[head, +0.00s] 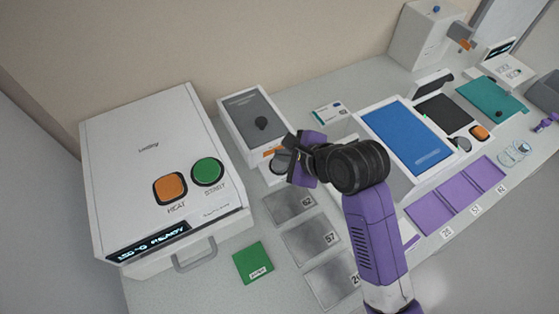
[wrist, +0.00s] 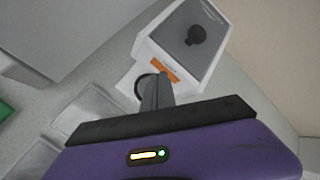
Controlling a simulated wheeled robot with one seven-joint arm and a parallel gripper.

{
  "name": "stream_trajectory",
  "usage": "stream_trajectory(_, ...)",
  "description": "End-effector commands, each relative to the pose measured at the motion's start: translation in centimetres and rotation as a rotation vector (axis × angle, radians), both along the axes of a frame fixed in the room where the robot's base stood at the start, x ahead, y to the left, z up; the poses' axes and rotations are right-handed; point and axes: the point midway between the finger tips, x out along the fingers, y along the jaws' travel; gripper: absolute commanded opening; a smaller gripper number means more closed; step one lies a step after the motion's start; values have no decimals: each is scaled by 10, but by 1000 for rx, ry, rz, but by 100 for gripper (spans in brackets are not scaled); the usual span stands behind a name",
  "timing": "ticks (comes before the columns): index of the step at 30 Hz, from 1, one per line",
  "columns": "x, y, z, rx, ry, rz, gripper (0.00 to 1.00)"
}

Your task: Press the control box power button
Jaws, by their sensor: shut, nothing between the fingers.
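No box carries a label that I can read as control box. A white box (head: 231,112) with a dark grey top, a black knob (head: 261,123) and an orange label (wrist: 163,69) stands at the back middle. A round dark button-like part (head: 281,162) sits on its low front ledge, partly hidden by my gripper. My gripper (head: 291,157) is shut and empty, directly at this round part. In the wrist view the narrow shut fingers (wrist: 157,90) overlap the dark round part's edge. I cannot tell if they touch it.
A large white heater (head: 148,140) with an orange HEAT button (head: 170,188) and a green START button (head: 207,172) stands left. A green card (head: 253,263) and grey numbered pads (head: 311,241) lie in front. A blue-topped box (head: 406,138) and purple pads (head: 455,192) are right.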

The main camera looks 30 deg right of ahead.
Motion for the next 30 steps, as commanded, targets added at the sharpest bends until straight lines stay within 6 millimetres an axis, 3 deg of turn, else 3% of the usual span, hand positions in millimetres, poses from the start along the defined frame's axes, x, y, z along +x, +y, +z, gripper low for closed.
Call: stream_trajectory(30,0,0,-9,0,0,0,0)
